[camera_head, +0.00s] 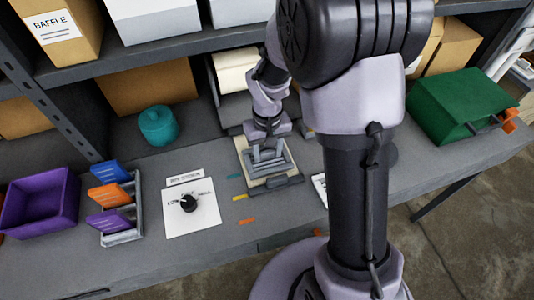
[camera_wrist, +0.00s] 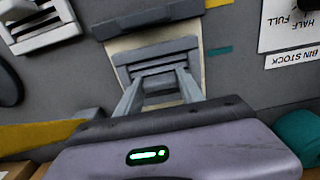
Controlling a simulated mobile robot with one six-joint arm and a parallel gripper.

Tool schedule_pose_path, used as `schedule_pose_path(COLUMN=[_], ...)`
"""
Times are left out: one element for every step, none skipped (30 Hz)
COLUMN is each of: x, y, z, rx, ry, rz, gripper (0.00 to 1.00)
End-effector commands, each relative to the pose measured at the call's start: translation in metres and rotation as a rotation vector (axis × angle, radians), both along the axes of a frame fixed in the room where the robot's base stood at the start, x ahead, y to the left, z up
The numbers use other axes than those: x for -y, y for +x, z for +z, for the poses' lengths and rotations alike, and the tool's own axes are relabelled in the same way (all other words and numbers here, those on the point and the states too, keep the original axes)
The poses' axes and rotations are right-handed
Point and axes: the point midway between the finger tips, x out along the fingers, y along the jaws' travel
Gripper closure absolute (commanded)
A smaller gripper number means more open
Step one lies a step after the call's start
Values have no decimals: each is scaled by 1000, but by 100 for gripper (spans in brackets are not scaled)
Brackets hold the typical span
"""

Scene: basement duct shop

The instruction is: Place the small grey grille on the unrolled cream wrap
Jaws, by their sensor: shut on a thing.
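My gripper (camera_head: 265,153) points down over the bench and is shut on the small grey grille (camera_head: 268,163). In the wrist view, the two fingers of my gripper (camera_wrist: 158,80) reach to the slatted grille (camera_wrist: 157,60). The unrolled cream wrap (camera_head: 243,152) lies under the grille, and its pale edges show around the grille in the wrist view (camera_wrist: 119,45). The grille is over the wrap; I cannot tell whether it touches it. A dark bar (camera_head: 284,182) crosses the wrap's front end. My fingers hide part of the grille.
A cream roll (camera_head: 236,66) sits behind. A green box (camera_head: 460,103) stands right. The bench front between has free room.

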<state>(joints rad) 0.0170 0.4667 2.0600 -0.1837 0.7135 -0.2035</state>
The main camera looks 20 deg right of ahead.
Motion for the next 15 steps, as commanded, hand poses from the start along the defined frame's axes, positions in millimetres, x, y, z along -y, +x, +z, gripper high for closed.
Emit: schedule_pose_path(x=[0,0,0,0,0,0,0,0,0,0,0,0,0,0,0], y=[0,0,0,0,0,0,0,0,0,0,0,0,0,0,0], z=[-4,-3,-2,-2,-1,-2,-2,-3,-5,-6,-5,-5,-5,-4,-4], rx=[0,1,1,1,1,1,1,1,1,1,1,1,1,1,1], ry=[0,0,0,0,0,0,0,0,0,0,0,0,0,0,0], rz=[0,-1,-1,-1,-1,-1,-1,-1,-1,-1,-1,-1,-1,-1,-1], gripper=[100,100,100,100,100,100,100,100,100,100,49,41,35,33,33])
